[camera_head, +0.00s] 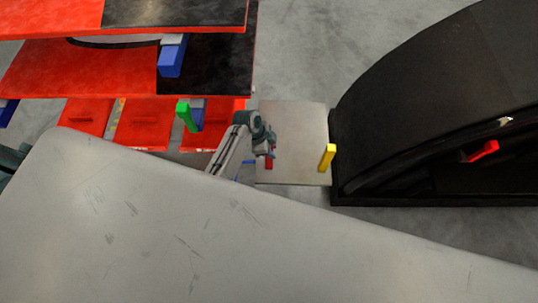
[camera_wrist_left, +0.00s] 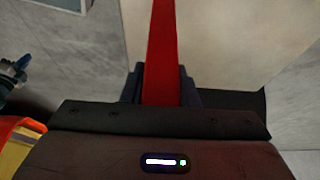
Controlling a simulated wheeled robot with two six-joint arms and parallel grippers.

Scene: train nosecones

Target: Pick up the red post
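The red post (camera_head: 269,163) stands at the front left part of a small pale table, mostly hidden by my left gripper (camera_head: 268,152) in the head view. In the left wrist view the red post (camera_wrist_left: 162,50) runs between the two dark fingers of my left gripper (camera_wrist_left: 162,88). The fingers sit close against both sides of it, with no gap that I can see. Whether the post still touches the table is hidden. My right gripper is not clearly seen in either view.
The pale table (camera_head: 295,120) also bears a yellow post (camera_head: 327,158) at its right edge. A black curved shell (camera_head: 430,90) with a red handle (camera_head: 482,151) stands to the right. Red shelves (camera_head: 90,68) with blue and green posts (camera_head: 187,116) are at left. A large grey surface (camera_head: 200,230) fills the foreground.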

